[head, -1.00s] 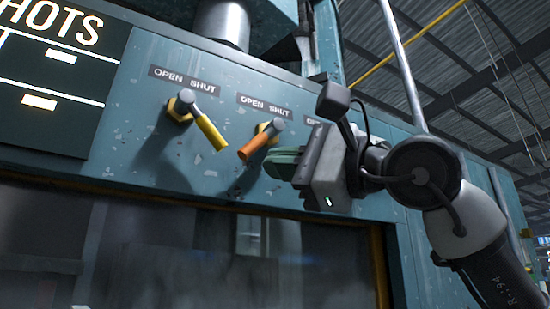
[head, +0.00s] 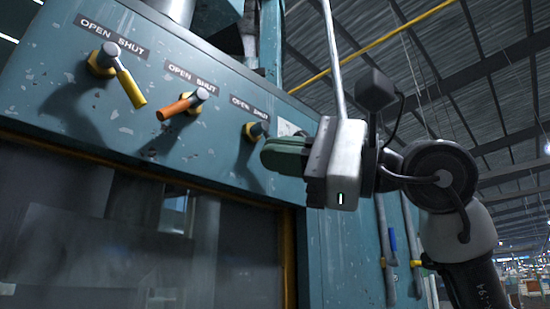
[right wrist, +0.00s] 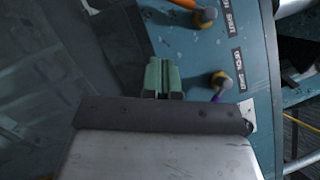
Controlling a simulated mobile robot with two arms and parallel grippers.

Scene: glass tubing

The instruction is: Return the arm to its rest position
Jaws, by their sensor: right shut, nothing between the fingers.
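My right gripper (head: 285,155) is in front of the teal machine panel (head: 60,105), at the right end of its row of levers. Its green fingers are shut together with nothing between them. In the right wrist view the closed fingers (right wrist: 162,75) point at the panel, to the left of a lever mount. My left gripper is in neither current view.
The panel has a yellow lever (head: 131,88), an orange lever (head: 183,106) and a third lever (head: 256,130), mostly edge-on, beside my fingers. Below is a dark window (head: 120,230). Tools (head: 388,250) hang at the right side. Open room lies further right.

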